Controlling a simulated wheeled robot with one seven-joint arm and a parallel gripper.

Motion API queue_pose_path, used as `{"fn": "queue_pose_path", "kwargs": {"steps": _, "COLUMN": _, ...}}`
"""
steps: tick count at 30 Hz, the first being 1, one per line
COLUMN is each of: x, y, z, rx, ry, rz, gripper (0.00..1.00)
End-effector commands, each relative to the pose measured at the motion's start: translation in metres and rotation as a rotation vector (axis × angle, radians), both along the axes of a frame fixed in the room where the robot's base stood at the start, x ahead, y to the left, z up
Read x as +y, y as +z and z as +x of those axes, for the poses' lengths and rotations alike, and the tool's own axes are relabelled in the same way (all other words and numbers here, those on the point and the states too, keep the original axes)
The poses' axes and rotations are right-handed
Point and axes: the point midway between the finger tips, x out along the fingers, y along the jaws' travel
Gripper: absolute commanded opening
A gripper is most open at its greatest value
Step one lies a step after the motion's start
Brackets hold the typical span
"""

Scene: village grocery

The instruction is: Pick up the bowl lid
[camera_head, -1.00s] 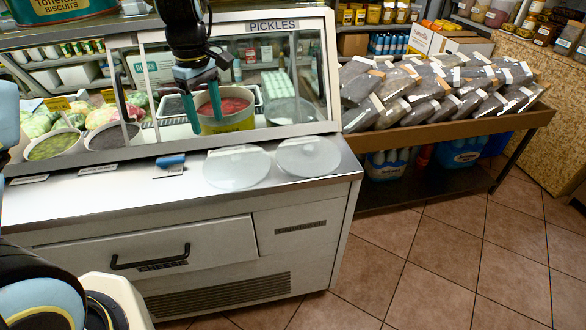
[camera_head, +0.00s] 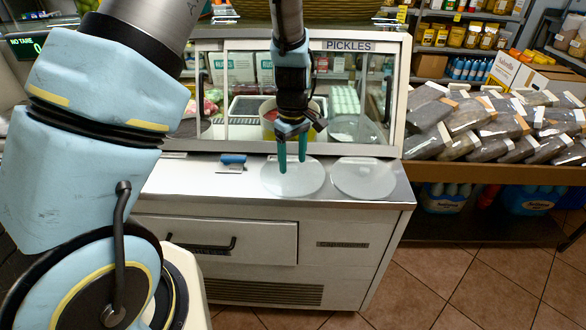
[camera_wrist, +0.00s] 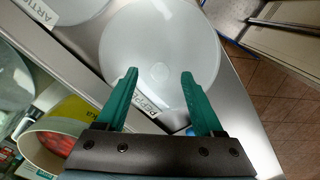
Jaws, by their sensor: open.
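Two round, translucent white lids lie flat on the counter top: a left lid (camera_head: 275,180) and a right lid (camera_head: 364,179). My gripper (camera_head: 292,168) points down over the left lid in the head view, its green fingers apart and empty. A bowl of red food (camera_wrist: 50,148) stands at lower left, behind the glass in the head view.
A glass-fronted case with a PICKLES sign (camera_head: 349,46) rises behind the lids. A blue-handled item (camera_head: 233,159) lies left of them on the counter. Bagged goods (camera_head: 480,125) fill a rack to the right. Open tiled floor (camera_head: 470,285) lies in front.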

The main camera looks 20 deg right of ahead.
Motion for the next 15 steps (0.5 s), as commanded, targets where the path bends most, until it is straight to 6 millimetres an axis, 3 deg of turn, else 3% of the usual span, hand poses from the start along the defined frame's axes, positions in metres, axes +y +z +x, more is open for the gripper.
{"fn": "queue_pose_path", "kwargs": {"steps": 4, "x": 0.0001, "y": -0.0113, "z": -0.0003, "rx": 0.000, "ry": -0.001, "rz": 0.001, "gripper": 0.69}}
{"fn": "queue_pose_path", "kwargs": {"steps": 11, "x": -0.0004, "y": -0.0131, "z": -0.0001, "rx": -0.001, "ry": -0.001, "rz": -0.001, "gripper": 0.69}}
{"fn": "queue_pose_path", "kwargs": {"steps": 15, "x": -0.0003, "y": -0.0129, "z": -0.0001, "rx": -0.001, "ry": -0.001, "rz": -0.001, "gripper": 0.54}}
